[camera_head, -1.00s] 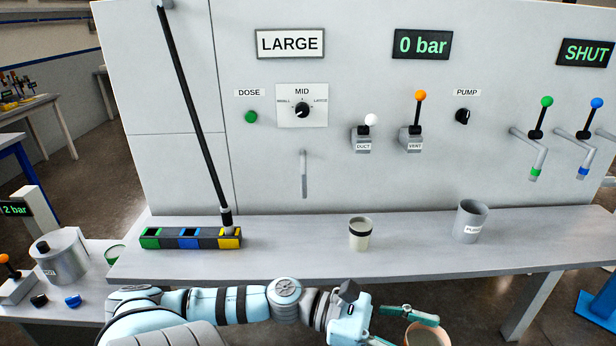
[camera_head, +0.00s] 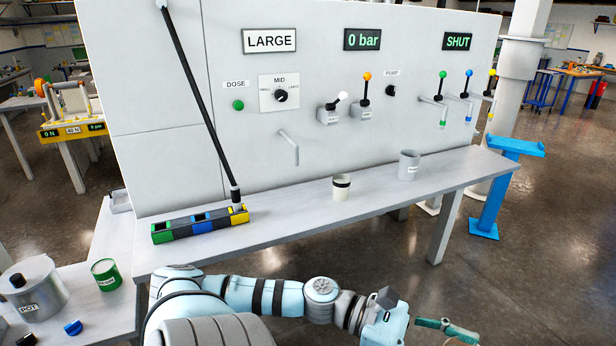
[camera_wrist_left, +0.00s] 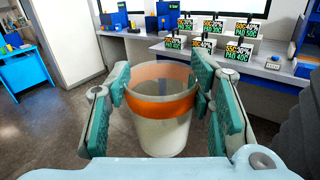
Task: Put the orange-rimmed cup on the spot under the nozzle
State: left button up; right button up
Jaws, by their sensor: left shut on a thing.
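The orange-rimmed cup (camera_wrist_left: 165,112) is pale with a wide orange band near its top. In the left wrist view it stands upright between the green-padded fingers of my left gripper (camera_wrist_left: 165,100), which is shut on it. In the head view my left gripper (camera_head: 428,332) is at the bottom edge, in front of the bench, and the cup is out of frame. A grey bent nozzle (camera_head: 290,146) sticks out of the panel below the MID dial. No distinct marked spot shows on the bench under it. My right gripper is not in view.
The grey bench (camera_head: 290,224) carries a row of coloured blocks (camera_head: 200,224), a dark-banded cup (camera_head: 341,187) and a grey cup (camera_head: 409,165). The bench surface below the nozzle is clear. A POT (camera_head: 33,290) and green cup (camera_head: 106,274) stand at left.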

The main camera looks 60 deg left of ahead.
aim_at(296, 202)
jog(key=u, duration=0.05)
jog(key=i, duration=1.4)
jog(key=u, duration=0.95)
jog(key=i, duration=1.4)
jog(key=u, duration=1.65)
jog(key=i, duration=0.35)
jog(key=u, duration=0.25)
